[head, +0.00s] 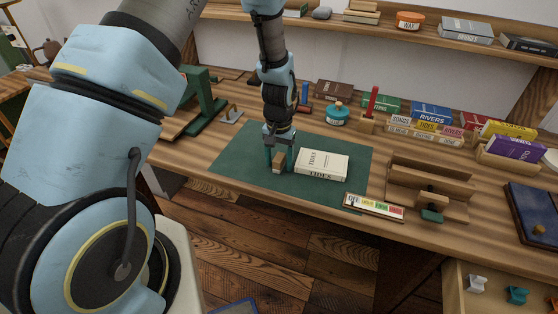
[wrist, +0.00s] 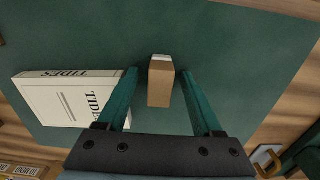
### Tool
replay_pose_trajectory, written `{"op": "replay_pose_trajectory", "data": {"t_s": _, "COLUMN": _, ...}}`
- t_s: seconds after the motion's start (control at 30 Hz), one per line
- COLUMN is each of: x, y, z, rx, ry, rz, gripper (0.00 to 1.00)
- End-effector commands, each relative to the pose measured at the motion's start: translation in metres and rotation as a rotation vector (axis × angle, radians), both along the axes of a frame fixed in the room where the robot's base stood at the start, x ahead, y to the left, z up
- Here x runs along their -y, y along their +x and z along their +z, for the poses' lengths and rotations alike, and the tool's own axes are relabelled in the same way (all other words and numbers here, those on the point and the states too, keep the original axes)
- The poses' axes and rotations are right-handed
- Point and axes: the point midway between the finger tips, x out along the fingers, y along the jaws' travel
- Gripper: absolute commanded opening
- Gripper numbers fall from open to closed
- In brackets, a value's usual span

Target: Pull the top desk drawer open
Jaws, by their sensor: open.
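A pale wooden drawer (head: 455,288) stands pulled out below the desk's front edge at the lower right of the head view. Its front is cut off by the frame, and I cannot tell whether it is the top one. My gripper (head: 279,158) is far from it, pointing down over the green mat. In the wrist view my gripper (wrist: 158,74) is open, its two green fingers on either side of a small wooden block (wrist: 160,88) with a white end. Gaps show between the block and both fingers.
The white book TIDES (head: 322,164) lies on the mat (head: 230,165) beside the gripper. A colour-marked card (head: 375,207) and a wooden rack (head: 430,185) stand near the front edge. Small clips (head: 516,295) lie in the drawer. A blue book (head: 532,212) lies at far right.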

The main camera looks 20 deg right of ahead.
Motion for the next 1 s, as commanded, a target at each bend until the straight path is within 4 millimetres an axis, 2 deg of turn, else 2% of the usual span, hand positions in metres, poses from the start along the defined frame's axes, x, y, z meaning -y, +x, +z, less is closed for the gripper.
{"op": "replay_pose_trajectory", "data": {"t_s": 0.2, "x": 0.0001, "y": 0.0003, "z": -0.0003, "rx": 0.001, "ry": -0.001, "rz": 0.0, "gripper": 0.65}}
{"op": "replay_pose_trajectory", "data": {"t_s": 0.8, "x": 0.0001, "y": 0.0003, "z": 0.0001, "rx": 0.001, "ry": -0.001, "rz": 0.0, "gripper": 0.0}}
{"op": "replay_pose_trajectory", "data": {"t_s": 1.0, "x": 0.0002, "y": 0.0004, "z": 0.0002, "rx": 0.001, "ry": -0.001, "rz": 0.0, "gripper": 0.0}}
